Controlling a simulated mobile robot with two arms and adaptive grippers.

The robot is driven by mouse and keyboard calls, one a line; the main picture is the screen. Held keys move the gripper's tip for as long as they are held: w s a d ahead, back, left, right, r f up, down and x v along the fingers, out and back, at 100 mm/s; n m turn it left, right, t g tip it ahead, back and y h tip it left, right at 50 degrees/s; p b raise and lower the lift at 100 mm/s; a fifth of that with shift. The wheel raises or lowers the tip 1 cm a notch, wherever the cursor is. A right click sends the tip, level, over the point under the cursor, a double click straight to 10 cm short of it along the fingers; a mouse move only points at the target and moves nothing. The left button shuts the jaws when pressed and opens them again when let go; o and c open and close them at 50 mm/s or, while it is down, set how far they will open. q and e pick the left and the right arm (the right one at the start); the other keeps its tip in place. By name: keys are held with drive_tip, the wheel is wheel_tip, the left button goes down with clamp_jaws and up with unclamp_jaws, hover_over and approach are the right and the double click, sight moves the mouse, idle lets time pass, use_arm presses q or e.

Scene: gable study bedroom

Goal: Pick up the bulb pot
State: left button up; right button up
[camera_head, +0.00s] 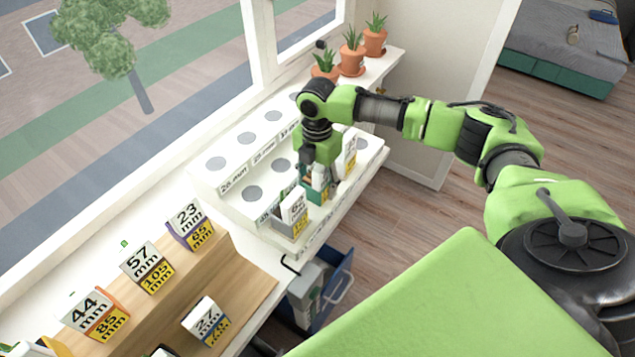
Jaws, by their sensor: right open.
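Three terracotta pots with spiky green plants stand at the far end of the white sill: one at the back (375,42), one in the middle (351,62) and one nearest (324,73), partly hidden by my right arm. I cannot tell which thing, if any, is the bulb pot. My right gripper (318,178) is open and points down over the white stepped rack (228,185), well in front of the pots. It is close to a green-and-white box (317,197); I cannot tell whether they touch. My left gripper is not in view.
The rack has round recesses and holds labelled boxes, including a grey one (290,218) and a white one (347,158). A wooden stepped stand (245,283) with several labelled boxes is nearer. A blue bin (338,285) stands below. Wooden floor (410,215) is free at right.

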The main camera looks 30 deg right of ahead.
drive_tip(key=c, duration=1.1)
drive_tip(key=shift+c, duration=0.6)
drive_tip(key=shift+r, duration=0.1)
